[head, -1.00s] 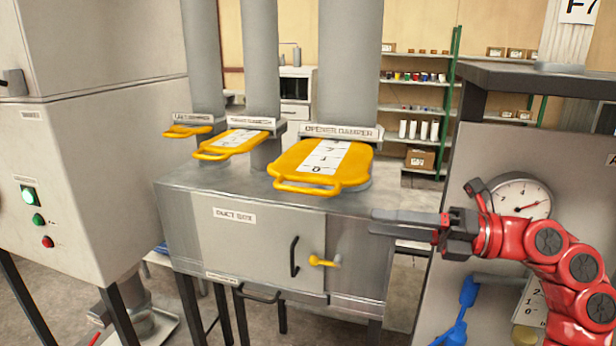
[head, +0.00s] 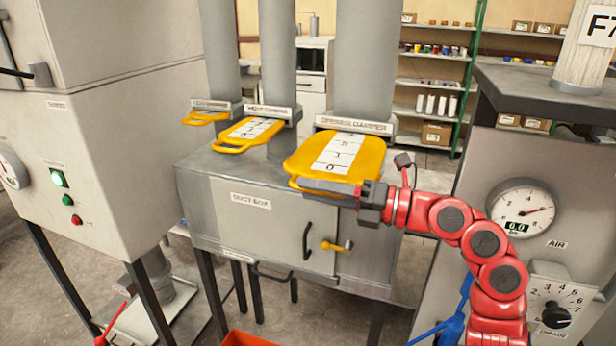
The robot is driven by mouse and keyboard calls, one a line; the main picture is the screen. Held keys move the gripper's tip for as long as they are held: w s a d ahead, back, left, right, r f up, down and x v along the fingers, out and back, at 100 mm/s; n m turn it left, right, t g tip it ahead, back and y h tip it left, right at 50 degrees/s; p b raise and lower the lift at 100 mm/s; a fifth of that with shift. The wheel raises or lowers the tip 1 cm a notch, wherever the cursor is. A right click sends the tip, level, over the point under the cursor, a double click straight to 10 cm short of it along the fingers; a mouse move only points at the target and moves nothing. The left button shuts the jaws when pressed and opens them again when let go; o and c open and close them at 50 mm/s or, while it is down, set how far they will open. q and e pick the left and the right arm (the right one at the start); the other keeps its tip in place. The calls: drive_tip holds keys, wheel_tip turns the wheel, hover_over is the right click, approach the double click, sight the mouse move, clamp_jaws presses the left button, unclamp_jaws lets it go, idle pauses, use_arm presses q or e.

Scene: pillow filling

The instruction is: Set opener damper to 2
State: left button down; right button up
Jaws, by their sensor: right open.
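The opener damper (head: 365,157) is a yellow slide plate with a handle loop at its front and a white number scale (head: 341,150). It sticks out from under the "OPENER DAMPER" label (head: 354,124) on top of the duct box. My right gripper (head: 318,187) is open, its fingers pointing left at the front handle of that plate. The fingers cover part of the handle, so I cannot tell whether they touch it. The scale shows 0 nearest the handle, with further marks toward the pipe. My left gripper is not in view.
Two smaller yellow dampers, a middle one (head: 262,130) and a far left one (head: 205,118), sit on the same duct box (head: 262,220). A grey panel with a gauge (head: 523,209) and a drain dial (head: 556,315) stands at right. An orange bin (head: 245,339) shows at the bottom.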

drive_tip(key=shift+w+a, duration=0.2)
drive_tip(key=shift+a, duration=0.5)
drive_tip(key=shift+w, duration=0.1)
clamp_jaws()
drive_tip(key=shift+r, duration=0.15)
idle(0.7)
